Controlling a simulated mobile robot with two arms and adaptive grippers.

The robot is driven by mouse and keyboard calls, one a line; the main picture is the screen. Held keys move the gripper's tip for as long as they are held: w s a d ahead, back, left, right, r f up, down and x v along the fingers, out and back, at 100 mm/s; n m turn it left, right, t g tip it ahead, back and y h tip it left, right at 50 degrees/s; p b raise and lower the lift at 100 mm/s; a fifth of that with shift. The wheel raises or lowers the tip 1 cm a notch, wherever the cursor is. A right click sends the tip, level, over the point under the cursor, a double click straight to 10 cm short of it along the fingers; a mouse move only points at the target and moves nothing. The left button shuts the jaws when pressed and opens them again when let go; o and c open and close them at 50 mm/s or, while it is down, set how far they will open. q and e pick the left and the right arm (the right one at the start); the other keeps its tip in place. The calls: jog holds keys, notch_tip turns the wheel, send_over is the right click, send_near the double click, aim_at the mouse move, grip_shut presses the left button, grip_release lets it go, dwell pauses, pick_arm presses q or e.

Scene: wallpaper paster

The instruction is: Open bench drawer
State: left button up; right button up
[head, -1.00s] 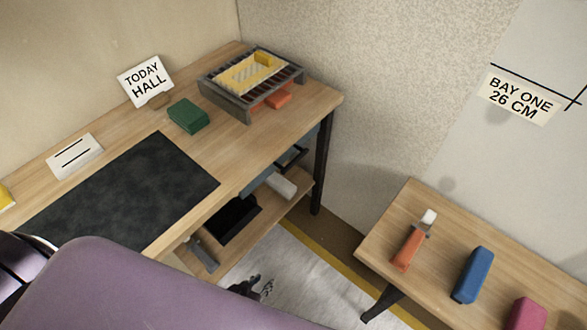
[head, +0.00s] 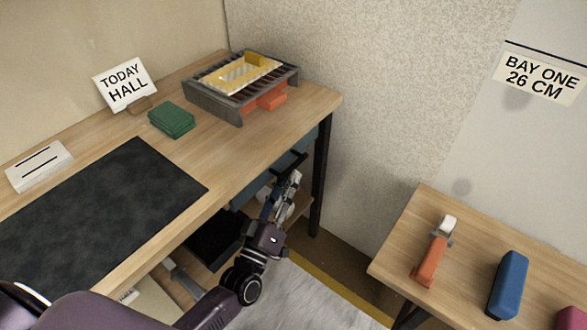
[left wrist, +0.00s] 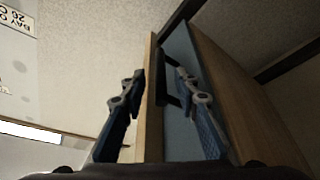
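The bench (head: 235,160) has a blue-grey drawer (head: 244,188) under its top, with a dark bar handle (head: 291,166) on the front. The drawer front looks shut below the bench edge. My left gripper (head: 288,184) is at the handle, in front of the drawer. In the left wrist view, the open fingers (left wrist: 161,82) stand on either side of the dark handle (left wrist: 163,92), with the blue-grey drawer front (left wrist: 178,125) behind. Whether a finger touches the handle I cannot tell. My right gripper is not in view.
A dark mat (head: 95,210), green block (head: 172,119), sign (head: 126,86) and grey rack (head: 215,101) are on the bench. A lower shelf and a bench leg (head: 320,180) are near my left arm. A side table (head: 400,245) holds several tools at right.

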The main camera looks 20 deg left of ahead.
aim_at(294, 165)
pick_arm(q)
jog(key=shift+x, duration=2.3)
jog(key=shift+f, duration=0.15)
jog(key=shift+c, duration=0.6)
grip_shut()
